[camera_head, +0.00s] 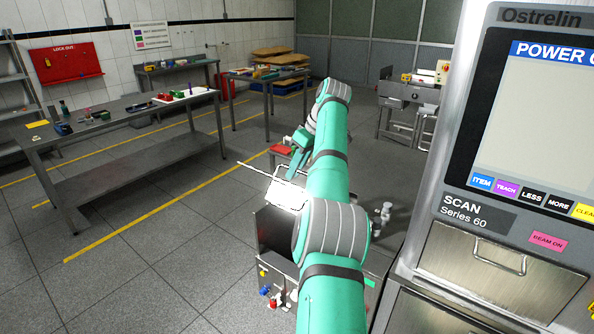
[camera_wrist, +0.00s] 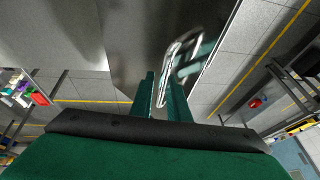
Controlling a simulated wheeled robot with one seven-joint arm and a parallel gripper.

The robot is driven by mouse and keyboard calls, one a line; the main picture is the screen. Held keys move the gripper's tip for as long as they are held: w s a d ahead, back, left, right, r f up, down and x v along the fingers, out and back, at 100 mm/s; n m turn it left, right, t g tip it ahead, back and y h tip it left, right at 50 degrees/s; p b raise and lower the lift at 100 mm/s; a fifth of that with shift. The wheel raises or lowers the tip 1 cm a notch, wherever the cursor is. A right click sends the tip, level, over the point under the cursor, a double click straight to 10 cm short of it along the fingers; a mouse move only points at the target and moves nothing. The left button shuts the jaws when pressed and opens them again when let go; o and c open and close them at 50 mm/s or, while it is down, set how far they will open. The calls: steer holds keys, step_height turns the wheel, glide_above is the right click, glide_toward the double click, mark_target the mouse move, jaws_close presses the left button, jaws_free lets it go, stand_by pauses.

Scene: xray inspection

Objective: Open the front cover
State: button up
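In the wrist view, a metal loop handle (camera_wrist: 178,72) stands on a shiny metal panel (camera_wrist: 135,40), which I take to be the front cover. My gripper (camera_wrist: 163,85) has its two green fingers at the near end of the handle, with a narrow gap between them. The handle's near end shows at that gap; whether the fingers press on it cannot be told. In the head view, my green gripper (camera_head: 300,150) is beyond my arm, partly hidden by it. A brightly lit panel (camera_head: 287,193) with a thin handle outline lies below it.
An open-topped grey metal unit (camera_head: 275,235) stands under my arm. The Ostrelin scanner (camera_head: 440,215), with a screen and a handled metal drawer front (camera_head: 480,265), stands close on the right. A long workbench (camera_head: 100,125) is at left. Floor between bench and unit is clear.

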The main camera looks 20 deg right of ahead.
steer(key=shift+s+d+r, duration=0.1)
steer(key=shift+s+d, duration=0.05)
steer(key=shift+d, duration=0.05)
steer(key=shift+v, duration=1.2)
steer(key=shift+d+r, duration=0.1)
steer(key=s+d, duration=0.8)
steer(key=shift+d, duration=0.3)
